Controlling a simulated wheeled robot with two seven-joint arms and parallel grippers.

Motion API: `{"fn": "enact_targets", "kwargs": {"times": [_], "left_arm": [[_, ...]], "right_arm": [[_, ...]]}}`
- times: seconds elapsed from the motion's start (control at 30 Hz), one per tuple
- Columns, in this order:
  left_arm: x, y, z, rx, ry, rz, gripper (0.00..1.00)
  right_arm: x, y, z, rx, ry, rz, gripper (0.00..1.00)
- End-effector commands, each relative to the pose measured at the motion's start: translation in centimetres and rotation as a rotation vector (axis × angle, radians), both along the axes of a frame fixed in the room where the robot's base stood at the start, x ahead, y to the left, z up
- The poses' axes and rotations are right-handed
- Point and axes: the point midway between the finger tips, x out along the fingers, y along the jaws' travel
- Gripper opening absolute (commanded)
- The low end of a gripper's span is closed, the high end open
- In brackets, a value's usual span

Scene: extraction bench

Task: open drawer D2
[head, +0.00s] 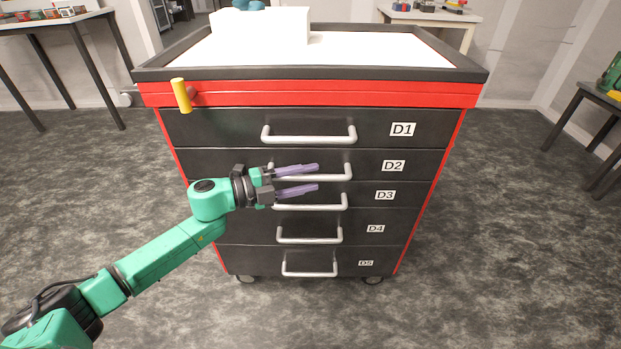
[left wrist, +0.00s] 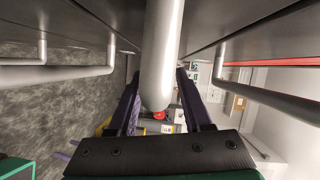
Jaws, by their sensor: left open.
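Drawer D2 (head: 370,163) is a dark drawer front, second from the top of the cabinet, with a white D2 label. It looks shut, flush with the other fronts. Its pale bar handle (head: 340,178) is partly hidden by my left gripper (head: 316,177). My left gripper is open, with one purple finger above the bar and one below it in the head view. In the left wrist view the handle bar (left wrist: 160,50) runs between the two spread fingers, with nothing gripped. Whether a finger touches the bar cannot be told. My right gripper is not in view.
Handles of D1 (head: 309,138) and D3 (head: 330,206) lie close above and below. A yellow-handled piece (head: 181,95) sticks out at the cabinet's upper left. A white box (head: 262,27) stands on top. The floor before the cabinet is clear.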

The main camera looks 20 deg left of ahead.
Motion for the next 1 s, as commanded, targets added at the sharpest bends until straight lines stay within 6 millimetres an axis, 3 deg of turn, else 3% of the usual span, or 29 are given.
{"fn": "enact_targets", "kwargs": {"times": [0.33,0.47,1.0], "left_arm": [[0.63,-0.91,-0.07,0.001,0.001,-0.001,0.50],[0.62,-0.90,-0.06,0.001,0.001,-0.001,0.00],[0.60,-0.87,-0.09,0.001,0.001,-0.001,0.00]], "right_arm": [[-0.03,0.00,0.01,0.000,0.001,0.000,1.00],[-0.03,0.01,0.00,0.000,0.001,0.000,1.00],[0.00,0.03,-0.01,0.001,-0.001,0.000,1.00]]}}
